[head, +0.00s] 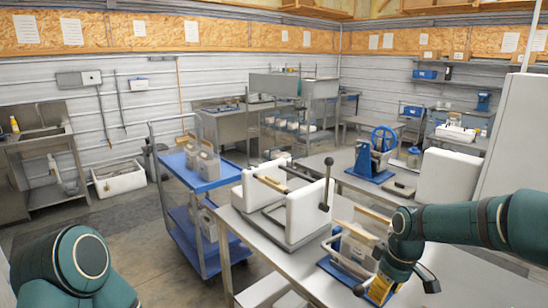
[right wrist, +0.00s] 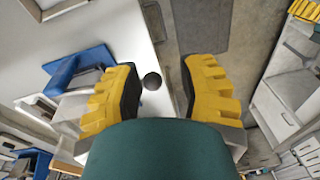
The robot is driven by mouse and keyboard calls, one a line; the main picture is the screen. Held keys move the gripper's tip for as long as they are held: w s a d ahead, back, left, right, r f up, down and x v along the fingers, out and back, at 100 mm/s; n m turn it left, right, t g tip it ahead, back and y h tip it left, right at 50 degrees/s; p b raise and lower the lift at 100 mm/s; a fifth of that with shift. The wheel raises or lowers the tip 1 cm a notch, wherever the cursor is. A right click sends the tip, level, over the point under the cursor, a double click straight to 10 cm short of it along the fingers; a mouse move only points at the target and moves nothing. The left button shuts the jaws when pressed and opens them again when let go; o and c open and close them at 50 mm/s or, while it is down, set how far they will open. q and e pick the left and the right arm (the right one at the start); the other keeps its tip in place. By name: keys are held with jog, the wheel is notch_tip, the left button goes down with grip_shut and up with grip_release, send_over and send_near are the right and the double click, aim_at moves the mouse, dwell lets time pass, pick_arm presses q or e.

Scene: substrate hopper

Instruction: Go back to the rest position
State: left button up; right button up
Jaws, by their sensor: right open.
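My right gripper (head: 380,288) is at the lower right of the head view, over the front of the steel table (head: 480,285). Its yellow fingers show in the right wrist view (right wrist: 160,72), spread apart with nothing held between them. A round black knob (right wrist: 152,81) shows in the gap there, and I cannot tell how far from the fingers it is. A blue-based device (head: 345,268) with pale blocks stands beside the gripper; the arm partly hides it. My left arm shows only as teal links at the lower left of the head view; its gripper is out of the frame.
A white hopper frame (head: 297,222) with a black-knobbed lever (head: 326,185) stands on the table left of my right arm. A blue cart (head: 200,172) stands further left. A blue-wheeled device (head: 378,150) is behind. The floor at left is open.

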jog(key=s+a+f+m+y, duration=0.1)
jog(key=s+a+f, duration=0.1)
jog(key=a+f, duration=0.3)
jog(key=s+a+f+m+b, duration=0.1)
jog(key=s+a+f+m, duration=0.15)
jog(key=f, duration=0.55)
jog(key=s+a+f+m+y, duration=0.1)
jog(key=s+a+f, duration=0.2)
jog(key=f, duration=0.3)
jog(key=s+a+f+m+t+b, duration=0.1)
jog(key=s+a+f+m, duration=0.3)
jog(key=s+f, duration=0.4)
jog(key=shift+s+a+f+t+y, duration=0.3)
jog(key=shift+s+a, duration=0.3)
jog(key=shift+s, duration=0.65)
